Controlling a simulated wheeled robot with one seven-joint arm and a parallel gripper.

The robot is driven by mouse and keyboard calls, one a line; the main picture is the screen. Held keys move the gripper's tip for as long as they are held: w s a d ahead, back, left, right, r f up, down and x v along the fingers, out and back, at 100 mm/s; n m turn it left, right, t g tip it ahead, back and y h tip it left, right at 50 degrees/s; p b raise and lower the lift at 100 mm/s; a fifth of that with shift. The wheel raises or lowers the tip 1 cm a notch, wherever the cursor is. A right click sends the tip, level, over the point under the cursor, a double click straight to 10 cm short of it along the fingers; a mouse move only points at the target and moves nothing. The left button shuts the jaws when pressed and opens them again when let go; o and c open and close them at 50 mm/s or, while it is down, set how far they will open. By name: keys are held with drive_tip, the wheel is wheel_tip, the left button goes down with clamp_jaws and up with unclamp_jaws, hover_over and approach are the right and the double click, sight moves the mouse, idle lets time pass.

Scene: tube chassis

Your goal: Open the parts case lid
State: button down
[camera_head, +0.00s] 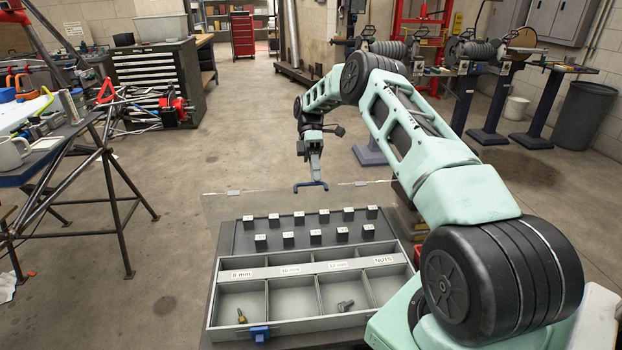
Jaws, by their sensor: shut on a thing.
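The parts case (342,326) is a grey tray with several compartments, on a dark worktop in the lower middle. Its clear lid (213,207) is raised off the compartments, and its upper edge stands well above the back of the case. How far it leans is hard to tell. A blue handle (299,188) sits on that upper edge. My gripper (316,180) points down and is shut on the handle; the fingertips are small in this view. A blue latch piece (260,334) is on the case's front wall.
A brass bolt (241,317) and a grey bolt (346,305) lie in separate compartments. A label strip (250,274) runs along the back. Several dark blocks (315,237) stand in two rows behind it. My arm covers the right side.

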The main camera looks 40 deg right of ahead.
drive_tip(key=shift+s+f, duration=0.15)
drive_tip(key=shift+f, duration=1)
drive_tip(key=c, duration=1.2)
unclamp_jaws()
drive_tip(key=shift+d+f, duration=0.1)
drive_tip(key=shift+c, duration=0.5)
drive_tip(key=shift+r, duration=0.4)
drive_tip(key=shift+c, duration=0.4)
drive_tip(key=r, duration=1)
drive_tip(key=shift+w+r+b, duration=0.1)
drive_tip(key=shift+w+b, duration=0.1)
drive_tip(key=shift+b, duration=0.1)
drive_tip(key=shift+c, duration=0.6)
drive_tip(key=shift+r, duration=0.1)
